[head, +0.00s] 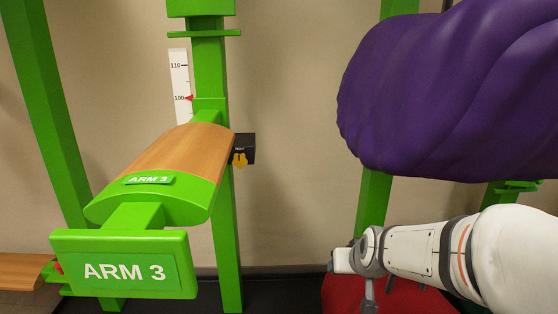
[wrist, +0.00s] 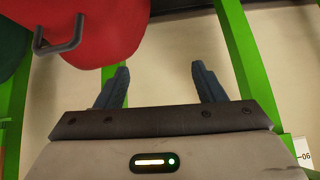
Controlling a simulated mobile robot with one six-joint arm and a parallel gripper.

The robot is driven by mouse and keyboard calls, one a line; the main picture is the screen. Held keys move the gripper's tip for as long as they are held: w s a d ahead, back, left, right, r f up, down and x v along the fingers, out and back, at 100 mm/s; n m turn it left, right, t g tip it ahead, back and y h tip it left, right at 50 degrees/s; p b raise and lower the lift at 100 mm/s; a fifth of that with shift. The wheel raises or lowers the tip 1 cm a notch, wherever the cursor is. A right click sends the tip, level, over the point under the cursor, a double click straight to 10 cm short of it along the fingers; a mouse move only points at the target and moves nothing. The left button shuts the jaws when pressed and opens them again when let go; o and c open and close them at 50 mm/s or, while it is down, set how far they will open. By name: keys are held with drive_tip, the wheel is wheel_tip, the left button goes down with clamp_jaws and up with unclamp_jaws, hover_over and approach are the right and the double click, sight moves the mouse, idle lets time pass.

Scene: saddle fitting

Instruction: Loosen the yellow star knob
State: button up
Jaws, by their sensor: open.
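The yellow star knob (head: 240,158) sits on a small black block (head: 250,146) at the right side of the green post (head: 224,180), beside the wooden saddle arm marked ARM 3 (head: 190,150). It is small in the head view and does not show in the wrist view. My gripper shows in the wrist view (wrist: 159,84) with its two dark fingers spread wide and nothing between them. In the head view my white arm is at the lower right, well right of and below the knob; the fingers are not clear there.
A large purple draped bundle (head: 450,90) hangs at the upper right, above my arm. A red rounded object (head: 390,295) is below my arm; a red one with a grey handle (wrist: 95,25) is near my fingers. A scale (head: 179,85) stands beside the post. Bare wall (head: 290,170) lies between knob and arm.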

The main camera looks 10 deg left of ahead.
drive_tip(key=w+a+r+n+t+y+p, duration=0.15)
drive_tip(key=w+a+r+t, duration=0.25)
drive_tip(key=w+a, duration=0.45)
drive_tip(key=t+y+p, duration=0.2)
drive_tip(key=t+p, duration=0.1)
drive_tip(key=t, duration=0.7)
approach(240, 165)
drive_tip(key=w, duration=0.2)
drive_tip(key=shift+m+t, duration=0.3)
drive_tip(key=shift+m, duration=0.05)
drive_tip(key=x, duration=0.7)
drive_tip(key=shift+a+r, duration=0.3)
drive_tip(key=shift+a, duration=0.1)
drive_tip(key=shift+c, duration=0.5)
